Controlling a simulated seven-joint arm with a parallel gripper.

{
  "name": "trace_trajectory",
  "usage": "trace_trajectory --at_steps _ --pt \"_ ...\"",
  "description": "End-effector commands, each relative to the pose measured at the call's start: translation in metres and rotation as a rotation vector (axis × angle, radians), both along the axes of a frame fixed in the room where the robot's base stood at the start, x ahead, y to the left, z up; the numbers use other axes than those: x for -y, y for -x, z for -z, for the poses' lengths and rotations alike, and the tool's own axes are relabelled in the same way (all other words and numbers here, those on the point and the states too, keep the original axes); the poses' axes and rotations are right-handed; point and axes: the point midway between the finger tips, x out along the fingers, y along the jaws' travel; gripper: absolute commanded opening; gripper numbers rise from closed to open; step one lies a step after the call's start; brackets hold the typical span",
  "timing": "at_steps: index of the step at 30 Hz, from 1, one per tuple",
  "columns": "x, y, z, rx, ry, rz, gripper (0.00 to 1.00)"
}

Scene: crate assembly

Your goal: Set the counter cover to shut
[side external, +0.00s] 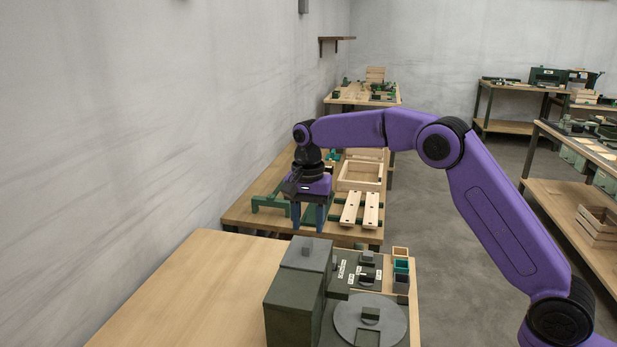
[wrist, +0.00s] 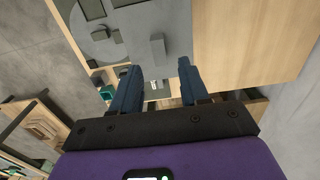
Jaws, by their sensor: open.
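A dark grey-green machine stands on the near table. In the side view it has a tall box (side external: 292,305) with a block handle (side external: 308,246) on top, and a labelled panel (side external: 342,273) beside it. A round plate (side external: 370,322) with a small block lies at the front. I cannot tell for sure which part is the counter cover or how it stands. My gripper (side external: 309,222) points down, open, above and behind the box. In the wrist view a grey block (wrist: 157,50) shows near the open fingertips (wrist: 157,70), with nothing seen held.
Small wooden, teal and dark bins (side external: 401,267) stand right of the panel. The left of the near table (side external: 190,285) is bare. Behind are a green bracket (side external: 268,204), light slats (side external: 360,208) and a wooden crate frame (side external: 360,178) on another table.

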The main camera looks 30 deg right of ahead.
Motion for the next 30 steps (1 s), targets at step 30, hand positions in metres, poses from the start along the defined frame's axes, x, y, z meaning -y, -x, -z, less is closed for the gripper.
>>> trace_trajectory --at_steps 30 --pt "0.001 0.0 -0.122 0.003 0.0 0.0 0.45"
